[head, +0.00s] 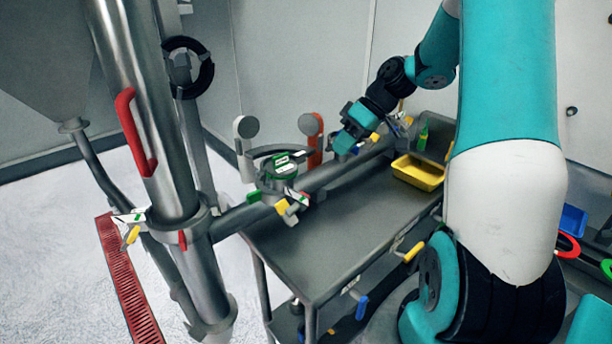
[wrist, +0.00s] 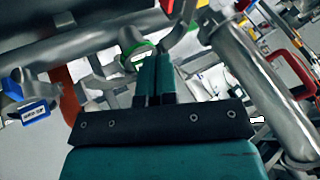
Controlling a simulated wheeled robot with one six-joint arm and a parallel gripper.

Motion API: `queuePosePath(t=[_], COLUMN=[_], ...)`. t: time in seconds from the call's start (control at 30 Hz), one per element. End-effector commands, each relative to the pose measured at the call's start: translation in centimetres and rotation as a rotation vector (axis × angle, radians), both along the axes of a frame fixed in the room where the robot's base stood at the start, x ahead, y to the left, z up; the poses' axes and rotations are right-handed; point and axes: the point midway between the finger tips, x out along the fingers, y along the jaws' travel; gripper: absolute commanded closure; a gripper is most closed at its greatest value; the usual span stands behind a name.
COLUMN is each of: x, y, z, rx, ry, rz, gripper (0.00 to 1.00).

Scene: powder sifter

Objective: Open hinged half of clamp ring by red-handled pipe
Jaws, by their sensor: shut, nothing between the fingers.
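The red-handled pipe (head: 150,80) is a thick, slanted steel tube on the left of the head view, with a red handle (head: 135,130) on its side. The clamp ring (head: 205,222) is around its lower part, with a white and green latch piece and yellow tab (head: 131,228) on its left and a small red tab in front. I cannot tell whether its hinged half stands open. My gripper (head: 346,141) is over the far part of the cart, well right of the ring. In the wrist view my gripper (wrist: 154,62) has its teal fingers together, empty. A red handle (wrist: 285,65) shows there at the right.
A grey cart (head: 335,235) stands right of the pipe. A horizontal pipe (head: 335,172) with a green-marked valve (head: 277,168) lies over it, between my gripper and the ring. A yellow tray (head: 418,172) sits at the cart's right. Floor left of the pipe is clear apart from a red grate (head: 128,285).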

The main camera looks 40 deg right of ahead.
Motion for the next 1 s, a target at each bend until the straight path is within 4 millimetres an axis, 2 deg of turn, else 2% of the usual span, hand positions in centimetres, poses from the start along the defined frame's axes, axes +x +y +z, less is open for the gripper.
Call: queuePosePath(t=[0.47, 0.7, 1.0], x=[2.4, 1.8, 1.6], y=[5.3, 8.4, 9.1], z=[-7.3, -7.2, -7.5], rx=[0.002, -0.001, -0.003], ry=[0.006, 0.003, 0.002], rz=[0.004, 0.002, 0.0], gripper=[1.0, 1.0, 1.0])
